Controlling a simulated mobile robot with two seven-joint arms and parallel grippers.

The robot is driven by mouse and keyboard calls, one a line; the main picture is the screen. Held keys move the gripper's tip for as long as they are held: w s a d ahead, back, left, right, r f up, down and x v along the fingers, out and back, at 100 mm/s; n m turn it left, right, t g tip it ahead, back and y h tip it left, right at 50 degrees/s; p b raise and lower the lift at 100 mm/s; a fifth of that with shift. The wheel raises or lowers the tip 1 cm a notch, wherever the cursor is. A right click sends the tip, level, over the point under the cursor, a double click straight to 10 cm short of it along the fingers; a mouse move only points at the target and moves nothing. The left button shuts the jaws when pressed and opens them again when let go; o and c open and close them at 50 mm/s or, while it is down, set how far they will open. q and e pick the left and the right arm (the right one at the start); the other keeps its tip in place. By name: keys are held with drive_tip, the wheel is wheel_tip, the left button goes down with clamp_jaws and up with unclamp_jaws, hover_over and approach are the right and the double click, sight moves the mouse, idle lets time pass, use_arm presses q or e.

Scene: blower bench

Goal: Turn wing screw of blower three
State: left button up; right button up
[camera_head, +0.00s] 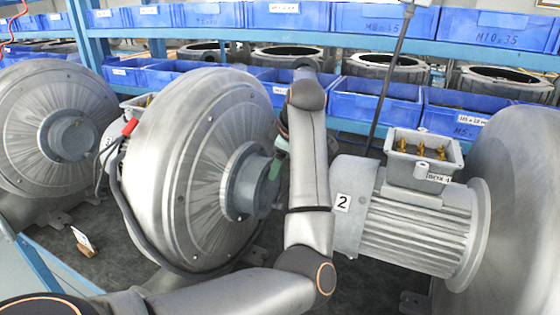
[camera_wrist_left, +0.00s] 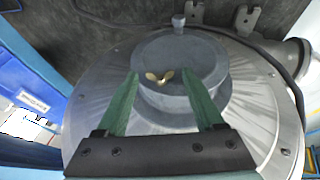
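The middle blower (camera_head: 200,170) has a round grey housing with a hub (camera_head: 245,183); a partly hidden label that looks like a 3 shows behind it. In the left wrist view its hub (camera_wrist_left: 182,62) carries a small brass wing screw (camera_wrist_left: 159,78). My left gripper (camera_wrist_left: 161,75) has two green fingers, open, with the wing screw between their tips in that view; contact cannot be told. In the head view my left gripper (camera_head: 276,167) is at the hub, mostly hidden behind my arm, and the wing screw cannot be seen. My right gripper is not in view.
Another blower (camera_head: 50,125) stands at the left. A motor (camera_head: 415,225) labelled 2, with an open terminal box (camera_head: 420,155), stands right of my arm. Blue bins (camera_head: 375,102) line the shelves behind. A black cable (camera_head: 130,215) runs around the middle blower's rim.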

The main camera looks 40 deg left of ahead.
use_arm(q)
clamp_jaws()
drive_tip(key=t+b, duration=0.2)
drive_tip(key=b, duration=0.3)
drive_tip(key=s+n+t+y+b, duration=0.1)
drive_tip(key=t+b, duration=0.1)
drive_tip(key=b, duration=0.3)
drive_tip(key=f+t+y+b, duration=0.1)
drive_tip(key=t+b, duration=0.1)
drive_tip(key=b, duration=0.3)
drive_tip(key=shift+s+d, duration=0.15)
drive_tip(key=shift+d, duration=0.05)
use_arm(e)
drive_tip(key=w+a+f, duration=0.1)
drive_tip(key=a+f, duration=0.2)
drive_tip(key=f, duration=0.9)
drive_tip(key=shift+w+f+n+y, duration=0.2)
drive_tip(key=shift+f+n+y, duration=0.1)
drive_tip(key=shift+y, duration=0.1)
use_arm(q)
drive_tip(key=shift+o, duration=1)
unclamp_jaws()
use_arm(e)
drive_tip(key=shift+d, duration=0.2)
